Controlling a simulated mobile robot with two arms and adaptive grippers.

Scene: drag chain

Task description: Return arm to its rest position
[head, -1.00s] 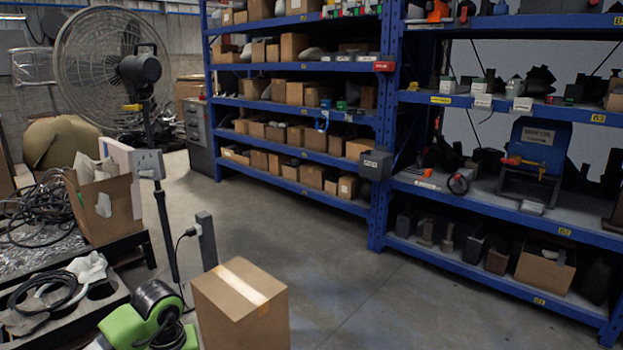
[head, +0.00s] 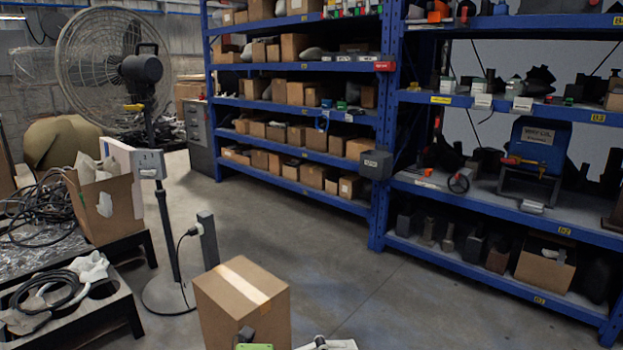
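Neither gripper's fingers can be made out in the head view. Small green and black parts (head: 252,340) show at the bottom edge, in front of the cardboard box. A whitish part (head: 330,343) shows just to their right. They look like pieces of my own arm, but too little shows to tell which arm. Whether anything is held is hidden below the frame.
A taped cardboard box (head: 243,300) stands at the bottom centre. A pedestal fan (head: 115,65), an open carton (head: 105,205) and a black bench (head: 75,318) with coiled cable are at left. Blue shelving (head: 380,130) spans the back and right. The middle floor (head: 350,280) is clear.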

